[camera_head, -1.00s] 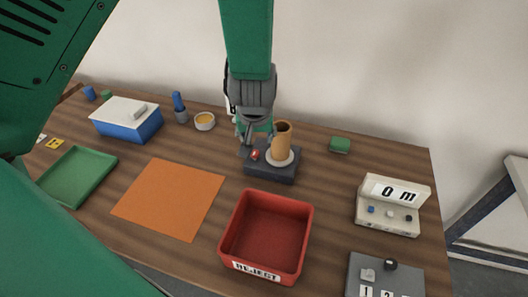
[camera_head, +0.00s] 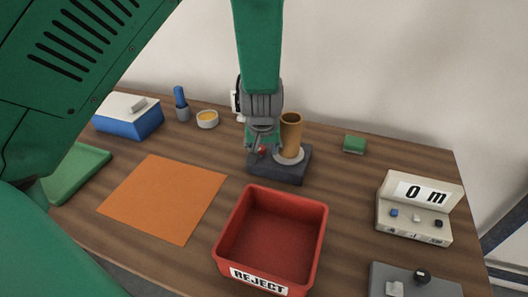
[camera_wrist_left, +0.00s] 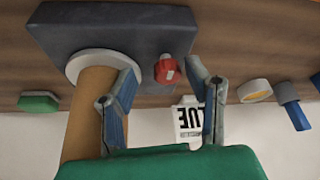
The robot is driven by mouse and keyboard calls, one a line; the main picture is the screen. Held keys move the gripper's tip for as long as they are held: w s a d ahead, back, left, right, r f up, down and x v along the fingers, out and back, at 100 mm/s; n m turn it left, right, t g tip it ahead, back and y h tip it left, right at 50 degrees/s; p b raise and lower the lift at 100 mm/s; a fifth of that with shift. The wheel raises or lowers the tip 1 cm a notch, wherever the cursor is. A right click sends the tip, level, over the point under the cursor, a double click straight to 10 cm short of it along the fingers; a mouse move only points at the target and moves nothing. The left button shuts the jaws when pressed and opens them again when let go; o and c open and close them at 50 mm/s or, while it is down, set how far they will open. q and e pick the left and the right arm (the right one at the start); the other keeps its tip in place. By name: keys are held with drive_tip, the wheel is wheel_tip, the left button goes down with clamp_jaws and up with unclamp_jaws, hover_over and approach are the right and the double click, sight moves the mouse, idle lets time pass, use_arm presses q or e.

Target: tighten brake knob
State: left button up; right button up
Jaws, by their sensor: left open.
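The brake knob (camera_wrist_left: 167,70) is small and red with a pale mark, on a dark grey base block (camera_wrist_left: 120,32). In the head view the red knob (camera_head: 262,153) is partly hidden by my left gripper (camera_head: 261,147). The base (camera_head: 278,172) also carries a white disc (camera_head: 289,157) with an upright tan cylinder (camera_head: 291,133) beside the knob. My left gripper (camera_wrist_left: 161,74) is open, pointing down at the base. In the wrist view the knob shows between its two fingertips, with a gap on each side; whether they touch it is not clear. My right gripper is not in view.
The tan cylinder (camera_wrist_left: 88,115) stands close beside one finger. A red REJECT bin (camera_head: 270,240) sits in front of the base. An orange mat (camera_head: 163,198) lies to its left, a display box (camera_head: 415,208) to its right. A yellow-filled bowl (camera_head: 207,119) is behind left.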

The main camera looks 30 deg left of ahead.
use_arm(q)
drive_tip(key=shift+a+f, duration=0.1)
drive_tip(key=shift+a, duration=0.5)
drive_tip(key=shift+c, duration=0.4)
drive_tip(key=shift+a, duration=0.1)
clamp_jaws()
drive_tip(key=shift+w+d, duration=0.1)
drive_tip(key=shift+d, duration=0.25)
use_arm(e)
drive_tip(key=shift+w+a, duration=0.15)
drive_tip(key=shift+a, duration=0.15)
